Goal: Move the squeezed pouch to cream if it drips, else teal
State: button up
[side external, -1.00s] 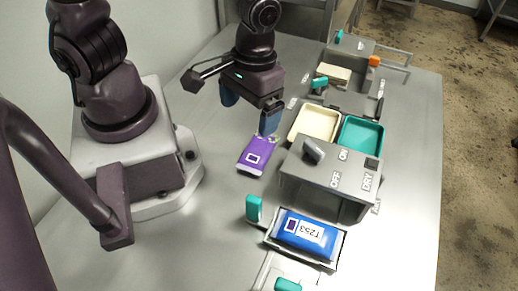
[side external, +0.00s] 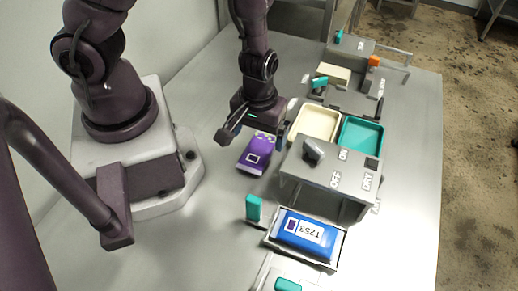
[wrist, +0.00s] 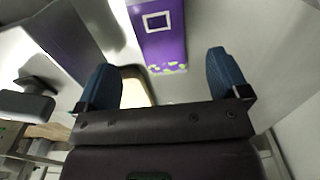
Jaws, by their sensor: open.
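A purple pouch (side external: 257,156) with a white square outline lies flat on the grey table. Yellow-green spots show at its far end, and also in the wrist view on the pouch (wrist: 163,35); I cannot tell whether they are wet. My gripper (side external: 259,133) is over that far end, its blue fingers apart with nothing between them. In the wrist view the pouch is beyond the open fingers of my gripper (wrist: 166,72). The cream tray (side external: 316,124) and the teal tray (side external: 361,135) stand side by side to the right, both empty.
A grey stand (side external: 325,175) marked OFF, ON and DRY, with a dark knob, is right of the pouch. A blue pouch (side external: 304,233) labelled T253 lies in a holder nearer the camera. More fixtures (side external: 345,70) stand at the back.

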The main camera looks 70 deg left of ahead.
aim_at(257, 151)
jog(key=shift+s+d+f, duration=0.1)
jog(key=shift+s+f, duration=0.05)
jog(key=shift+f, duration=1.2)
jog(key=shift+s+f, duration=0.1)
jog(key=shift+f, duration=1.25)
jog(key=shift+c, duration=0.2)
jog(key=c, duration=1.1)
jog(key=shift+r, duration=0.15)
